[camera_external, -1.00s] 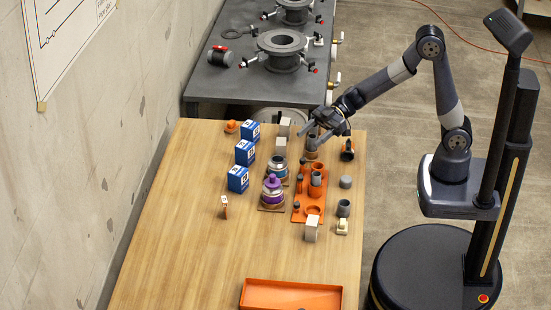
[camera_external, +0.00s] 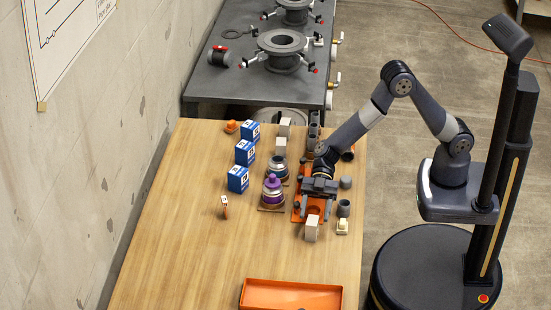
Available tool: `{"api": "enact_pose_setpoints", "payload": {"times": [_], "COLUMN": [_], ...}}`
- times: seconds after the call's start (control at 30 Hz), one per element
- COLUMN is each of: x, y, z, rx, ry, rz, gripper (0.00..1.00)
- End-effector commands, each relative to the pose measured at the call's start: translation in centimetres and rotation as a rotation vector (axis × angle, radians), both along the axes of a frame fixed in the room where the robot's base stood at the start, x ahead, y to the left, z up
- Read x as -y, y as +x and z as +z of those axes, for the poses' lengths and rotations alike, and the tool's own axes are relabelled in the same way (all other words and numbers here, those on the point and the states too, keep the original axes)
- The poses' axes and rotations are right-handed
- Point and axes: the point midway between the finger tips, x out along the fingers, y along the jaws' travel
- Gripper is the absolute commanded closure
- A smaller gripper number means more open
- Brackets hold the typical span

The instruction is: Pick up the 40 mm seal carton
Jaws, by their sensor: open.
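Three blue-and-white cartons stand in a row on the left half of the wooden table: a far one (camera_external: 250,130), a middle one (camera_external: 244,153) and a near one (camera_external: 238,179). Their size marks are too small to read, so I cannot tell which is the 40 mm seal carton. My gripper (camera_external: 316,209) is open above the orange rack, to the right of the cartons and apart from them. It points down and nothing shows between its jaws. The gripper and wrist hide much of the rack.
A pale block (camera_external: 312,228) stands just in front of the gripper. Grey cylinders (camera_external: 344,208) are on its right. An orange tray (camera_external: 292,294) lies at the near edge. The table's left front is clear.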

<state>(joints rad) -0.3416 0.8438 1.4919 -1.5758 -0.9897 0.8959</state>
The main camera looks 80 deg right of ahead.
Motion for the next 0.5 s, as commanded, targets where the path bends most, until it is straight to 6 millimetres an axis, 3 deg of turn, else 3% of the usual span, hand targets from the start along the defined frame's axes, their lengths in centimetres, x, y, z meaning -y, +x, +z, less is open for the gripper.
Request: {"api": "enact_pose_setpoints", "payload": {"times": [0.5], "x": [-5.0], "y": [0.7], "z": [-2.4], "rx": [0.000], "ry": [0.001], "rz": [-0.001], "gripper": [0.43]}}
